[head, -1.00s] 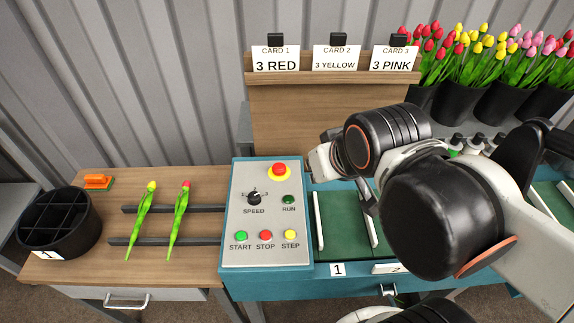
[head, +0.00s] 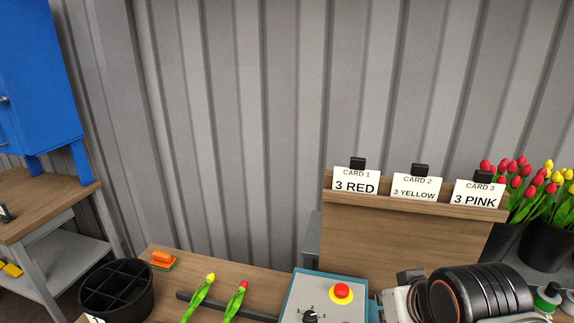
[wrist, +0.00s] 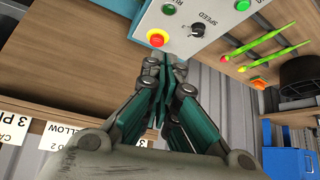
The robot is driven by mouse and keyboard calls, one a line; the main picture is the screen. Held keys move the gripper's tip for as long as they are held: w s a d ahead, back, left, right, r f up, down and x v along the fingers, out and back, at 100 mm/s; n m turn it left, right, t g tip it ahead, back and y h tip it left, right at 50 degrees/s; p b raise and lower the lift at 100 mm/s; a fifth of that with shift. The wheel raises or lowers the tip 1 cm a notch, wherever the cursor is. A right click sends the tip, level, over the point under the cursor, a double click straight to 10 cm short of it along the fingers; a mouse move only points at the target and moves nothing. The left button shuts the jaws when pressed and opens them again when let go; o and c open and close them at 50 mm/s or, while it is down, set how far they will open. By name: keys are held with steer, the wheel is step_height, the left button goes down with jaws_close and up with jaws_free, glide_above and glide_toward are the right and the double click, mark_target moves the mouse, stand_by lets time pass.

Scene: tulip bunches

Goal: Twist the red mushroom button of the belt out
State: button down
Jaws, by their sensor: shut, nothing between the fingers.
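The red mushroom button (head: 342,291) sits on a yellow ring on the grey top of the control box (head: 330,310), low in the head view. In the wrist view the button (wrist: 157,38) shows just beyond the fingertips. My gripper (wrist: 151,68) is shut with nothing between its fingers. It looks apart from the button, though the exact gap is hard to tell. In the head view my arm is right of the box, and its fingertips are not clear. A black speed knob (wrist: 198,31) is beside the button.
A wooden card rack (head: 400,235) with three cards stands behind the box. Two tulips (head: 236,300) lie left of it, with a black divided bucket (head: 117,290) and an orange-handled brush (head: 163,260). Flower buckets (head: 545,245) stand at the right.

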steer(key=c, duration=2.3)
jaws_free()
steer(key=o, duration=1.2)
steer(key=shift+o, duration=0.2)
steer(key=n+g, duration=0.7)
steer(key=n, duration=0.1)
glide_above(342, 288)
step_height(342, 288, down, 9)
step_height(342, 288, down, 14)
steer(key=b, duration=0.5)
steer(key=shift+r, duration=0.15)
